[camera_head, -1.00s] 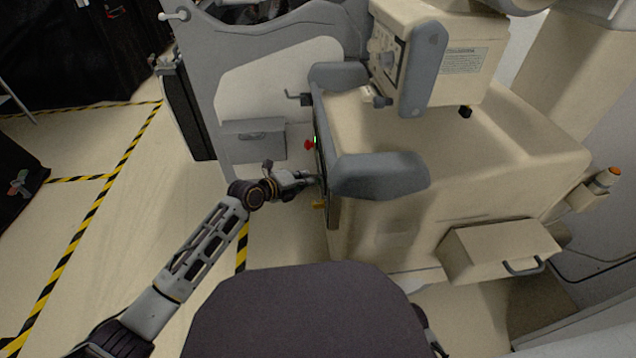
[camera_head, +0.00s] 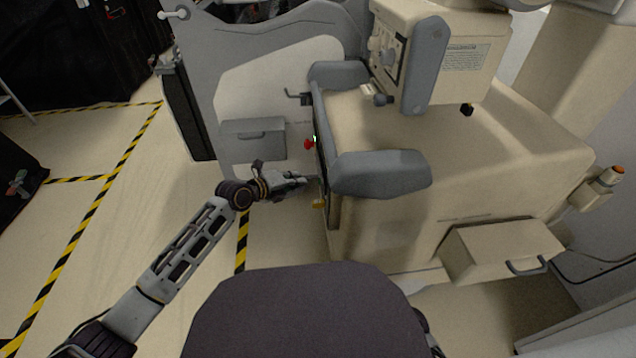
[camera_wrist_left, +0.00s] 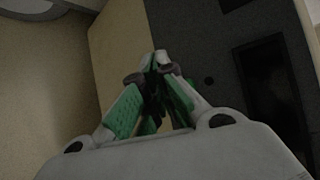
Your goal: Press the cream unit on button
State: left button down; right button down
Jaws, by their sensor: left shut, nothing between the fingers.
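The cream unit (camera_head: 400,225) is a large cream machine with grey padded handles, to the right of my left arm in the head view. Its dark, narrow front panel is seen nearly edge-on. A red knob-like button (camera_head: 309,144) sticks out from this panel, with a small pale light just above it. My left gripper (camera_head: 313,181) is shut and empty, below the red button and close to the panel. I cannot tell whether it touches. In the left wrist view, its green-padded fingers (camera_wrist_left: 160,60) meet before the dark panel (camera_wrist_left: 205,45). The on button is not clearly identifiable.
A yellow part (camera_head: 319,205) sits low on the panel edge. A grey handle pad (camera_head: 382,174) juts out above and right of the gripper. A grey-white machine (camera_head: 270,90) stands behind. Open floor with black-yellow tape (camera_head: 90,215) lies to the left.

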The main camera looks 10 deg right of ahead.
pick_arm(q)
jog(key=a+b, duration=0.1)
jog(key=a, duration=0.2)
dwell(0.4)
dwell(0.5)
jog(key=shift+s+d, duration=0.1)
